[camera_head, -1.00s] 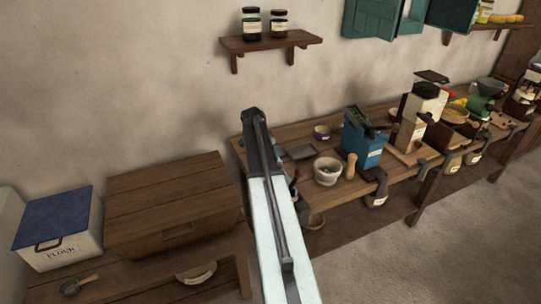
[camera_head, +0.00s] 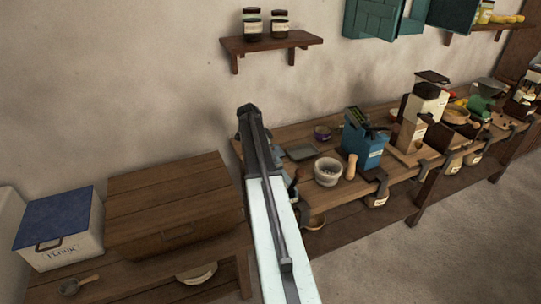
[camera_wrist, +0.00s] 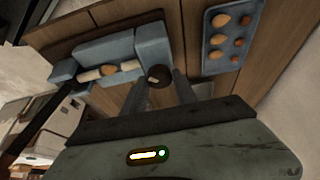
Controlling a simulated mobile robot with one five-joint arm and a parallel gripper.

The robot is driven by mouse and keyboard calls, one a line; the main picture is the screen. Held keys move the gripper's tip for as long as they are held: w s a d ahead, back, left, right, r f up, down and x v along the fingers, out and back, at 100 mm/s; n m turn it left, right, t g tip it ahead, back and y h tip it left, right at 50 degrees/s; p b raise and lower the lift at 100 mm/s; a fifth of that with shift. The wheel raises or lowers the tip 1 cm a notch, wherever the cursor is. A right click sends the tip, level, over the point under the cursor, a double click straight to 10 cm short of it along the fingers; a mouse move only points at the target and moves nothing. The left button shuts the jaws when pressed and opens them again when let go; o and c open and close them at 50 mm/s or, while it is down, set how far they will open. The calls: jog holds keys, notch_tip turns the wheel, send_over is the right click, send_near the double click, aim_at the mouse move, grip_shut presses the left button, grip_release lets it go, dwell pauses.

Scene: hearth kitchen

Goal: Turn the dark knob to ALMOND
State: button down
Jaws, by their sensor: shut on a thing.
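In the wrist view, the dark round knob (camera_wrist: 158,75) has a small pale mark on its face. It sits beside a blue-grey device (camera_wrist: 110,52) with pale rollers and a brown nut-like piece in its trough. My gripper (camera_wrist: 160,82) has one finger on each side of the knob and is shut on it. A blue-grey plate (camera_wrist: 231,37) to the right carries several brown nut shapes of different sizes. I cannot read any ALMOND label. In the head view my arm hides the gripper and the knob.
The workbench (camera_head: 300,138) holds a pale mortar (camera_head: 328,172), a blue machine (camera_head: 365,140) and a cream grinder (camera_head: 422,110) to the right. A wooden chest (camera_head: 170,205) and a flour bin (camera_head: 58,235) stand left. A wall shelf (camera_head: 270,42) with two jars is above.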

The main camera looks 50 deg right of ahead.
jog(key=c, duration=1)
grip_release()
jog(key=p+v, duration=0.7)
jog(key=shift+a+r, duration=0.1)
jog(key=shift+r, duration=0.25)
jog(key=shift+w+a, duration=0.1)
